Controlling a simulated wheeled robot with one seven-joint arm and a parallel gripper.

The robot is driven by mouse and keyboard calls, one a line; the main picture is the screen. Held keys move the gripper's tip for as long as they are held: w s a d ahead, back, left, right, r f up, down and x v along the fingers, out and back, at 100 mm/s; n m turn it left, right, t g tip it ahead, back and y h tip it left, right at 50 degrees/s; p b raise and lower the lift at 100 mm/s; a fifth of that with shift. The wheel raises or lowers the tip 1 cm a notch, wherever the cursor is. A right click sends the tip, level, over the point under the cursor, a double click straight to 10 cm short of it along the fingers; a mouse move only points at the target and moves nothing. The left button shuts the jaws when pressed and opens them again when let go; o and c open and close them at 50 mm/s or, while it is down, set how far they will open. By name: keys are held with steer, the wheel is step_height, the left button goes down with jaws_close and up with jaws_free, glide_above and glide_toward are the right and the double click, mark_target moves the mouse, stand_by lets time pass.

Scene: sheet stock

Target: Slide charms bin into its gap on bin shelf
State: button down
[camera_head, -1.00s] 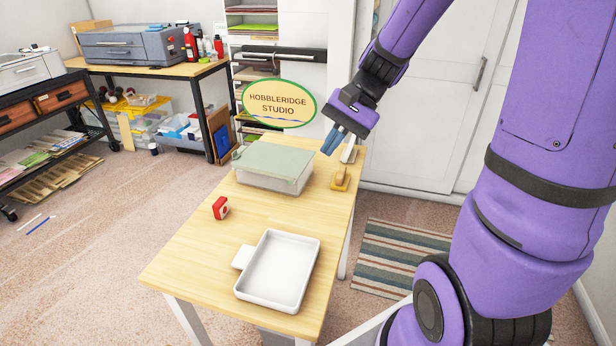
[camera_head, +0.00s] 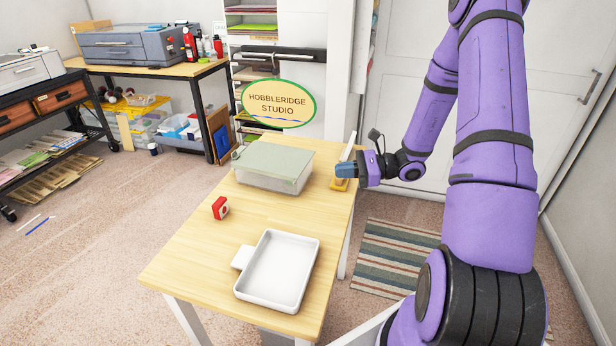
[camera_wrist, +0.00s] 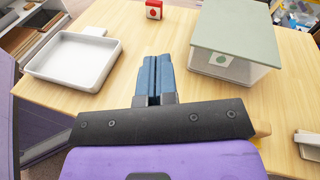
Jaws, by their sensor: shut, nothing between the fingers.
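No bin marked as charms can be made out, and I cannot tell which thing is the charms bin. A clear box with a sage-green lid (camera_head: 275,160) stands at the back of the wooden table; its green-marked label shows in the wrist view (camera_wrist: 222,60). A white shallow tray (camera_head: 262,300) with a side tab lies empty at the front, also in the wrist view (camera_wrist: 65,82). My gripper (camera_head: 340,170) is at the table's right edge, right of the box and apart from it. Its blue fingers (camera_wrist: 157,62) are shut and empty. I cannot identify the bin shelf or its gap.
A small red block (camera_head: 220,208) sits on the table (camera_head: 185,265) between box and tray. A yellow-based item (camera_head: 339,184) stands beside my gripper. A sign reading Hobbleridge Studio (camera_head: 278,103) is behind the table. A striped rug (camera_head: 395,262) lies to the right.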

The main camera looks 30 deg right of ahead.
steer(key=d+f+m+t, duration=0.1)
steer(key=f, duration=0.1)
steer(key=d+f+m+t+h, duration=0.1)
steer(key=d+f+m+t, duration=0.2)
steer(key=f+m, duration=0.1)
steer(key=shift+w+d+f+h, duration=0.3)
steer(key=shift+w+f, duration=0.1)
glide_toward(280, 171)
steer(key=shift+w+a+f, duration=0.1)
steer(key=shift+w+a, duration=0.15)
steer(key=shift+a, duration=0.2)
steer(key=x, duration=0.9)
steer(key=shift+d, duration=0.1)
